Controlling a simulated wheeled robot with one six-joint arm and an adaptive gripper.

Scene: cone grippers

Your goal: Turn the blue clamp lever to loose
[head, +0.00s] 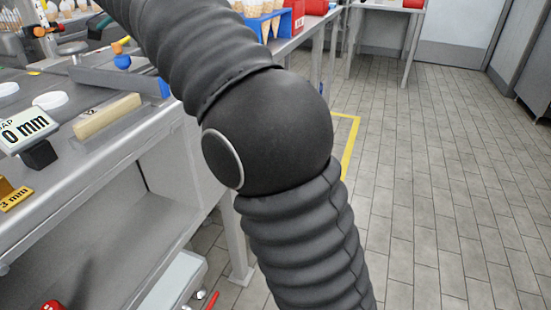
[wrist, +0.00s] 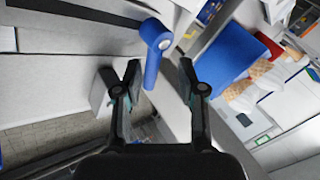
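In the wrist view the blue clamp lever (wrist: 152,72) shows a round hub at its top and a straight arm running down the picture. My gripper (wrist: 160,68) is open. Its two fingers stand on either side of the lever's arm, with a visible gap on each side. I cannot tell how deep the lever sits between the fingertips. In the head view my arm crosses the middle and my gripper is out of sight. A small blue patch at the bench edge there is mostly behind my arm, and I cannot tell whether it is the lever.
A grey workbench (head: 120,155) stands at the left, with a gap display (head: 25,132), a pale bar (head: 107,117) and white discs on it. A blue cone holder (head: 262,22) is farther back and also shows near the fingers in the wrist view (wrist: 228,60). The tiled floor (head: 440,180) at right is clear.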

